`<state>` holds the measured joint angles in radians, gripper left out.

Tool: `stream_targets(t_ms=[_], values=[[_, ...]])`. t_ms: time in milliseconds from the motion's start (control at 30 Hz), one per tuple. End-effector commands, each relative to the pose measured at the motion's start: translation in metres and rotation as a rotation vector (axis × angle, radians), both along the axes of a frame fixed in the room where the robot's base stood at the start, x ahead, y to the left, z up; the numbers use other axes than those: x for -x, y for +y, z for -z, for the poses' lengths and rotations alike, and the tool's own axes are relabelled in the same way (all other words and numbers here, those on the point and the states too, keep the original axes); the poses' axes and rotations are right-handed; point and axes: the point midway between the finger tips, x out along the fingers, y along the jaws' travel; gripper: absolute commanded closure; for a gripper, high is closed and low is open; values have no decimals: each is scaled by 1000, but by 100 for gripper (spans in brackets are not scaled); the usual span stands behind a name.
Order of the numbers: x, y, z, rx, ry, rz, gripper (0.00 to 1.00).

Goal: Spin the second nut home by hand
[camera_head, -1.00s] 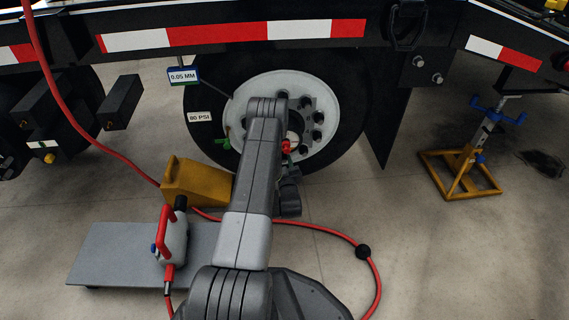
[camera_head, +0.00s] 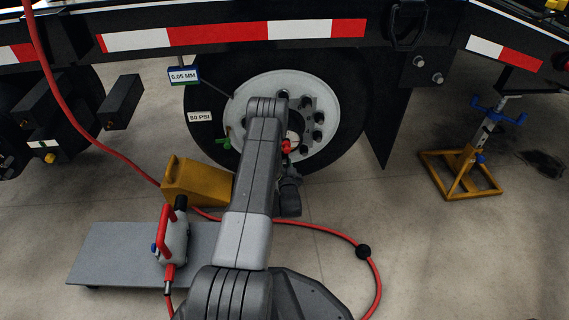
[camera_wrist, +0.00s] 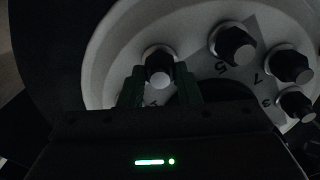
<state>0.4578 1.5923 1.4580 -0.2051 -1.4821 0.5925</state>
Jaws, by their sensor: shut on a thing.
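The white wheel (camera_head: 325,97) stands inside a black tyre under the trailer, behind my arm. In the wrist view its pale rim (camera_wrist: 112,50) carries several dark nuts with light round ends. My gripper (camera_wrist: 161,84) is shut on one nut (camera_wrist: 160,67), with a dark green finger on each side of it. Further nuts to the right are free, one by the number 5 (camera_wrist: 232,43), one by the number 7 (camera_wrist: 289,65) and one by the number 3 (camera_wrist: 296,103). In the head view my arm hides the gripper and the held nut.
A yellow chock (camera_head: 195,182) sits by the tyre. A grey board (camera_head: 115,255) with a red-handled tool (camera_head: 172,238) lies at front left. A red hose (camera_head: 320,228) crosses the floor. A yellow stand (camera_head: 460,172) is at right. A 0.05 MM display (camera_head: 183,75) hangs beside the wheel.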

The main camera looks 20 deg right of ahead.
Motion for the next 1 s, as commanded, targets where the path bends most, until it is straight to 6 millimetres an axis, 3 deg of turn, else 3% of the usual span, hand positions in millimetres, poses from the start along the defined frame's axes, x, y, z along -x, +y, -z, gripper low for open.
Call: stream_targets(t_ms=[500,1000], values=[[3,1,3,-378,-90,3,93],[3,1,3,-478,-116,4,93]])
